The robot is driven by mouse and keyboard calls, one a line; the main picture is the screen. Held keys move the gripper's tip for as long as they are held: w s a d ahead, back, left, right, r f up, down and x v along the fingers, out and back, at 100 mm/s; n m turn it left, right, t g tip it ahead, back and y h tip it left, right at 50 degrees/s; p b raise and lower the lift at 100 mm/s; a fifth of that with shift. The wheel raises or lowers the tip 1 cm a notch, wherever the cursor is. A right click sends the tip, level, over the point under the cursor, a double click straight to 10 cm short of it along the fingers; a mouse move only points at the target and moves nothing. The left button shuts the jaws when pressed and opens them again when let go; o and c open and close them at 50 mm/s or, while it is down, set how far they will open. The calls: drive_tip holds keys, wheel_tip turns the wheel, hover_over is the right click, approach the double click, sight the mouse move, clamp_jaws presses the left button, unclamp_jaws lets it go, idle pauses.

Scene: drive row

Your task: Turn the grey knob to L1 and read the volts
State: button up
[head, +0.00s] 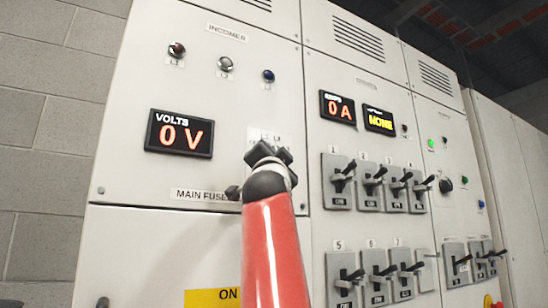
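The volts display (179,134) on the upper left panel reads "0 V" in orange digits. To its right is a pale label plate (283,134) with small lettering, partly covered by my gripper; only a bit like "L1" can be guessed at its top edge. My gripper (268,153), dark at the end of my red arm, is in front of the lower part of this plate. The grey knob cannot be made out; my gripper may hide it. Whether the fingers are open, shut or touching anything cannot be told from behind.
An amps display (338,108) reads "0 A", beside a yellow-lettered display (379,119). Several grey switches with black levers (339,181) stand on the panel to the right. Three round lamps (226,64) sit under the "INCOMER" label (227,32). A block wall (45,130) is at left.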

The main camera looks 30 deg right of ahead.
idle(0.4)
drive_tip(key=o, duration=1)
drive_tip(key=shift+c, duration=0.2)
drive_tip(key=b+v, duration=0.7)
drive_tip(key=shift+s+a+f, duration=0.2)
drive_tip(key=shift+s, duration=0.05)
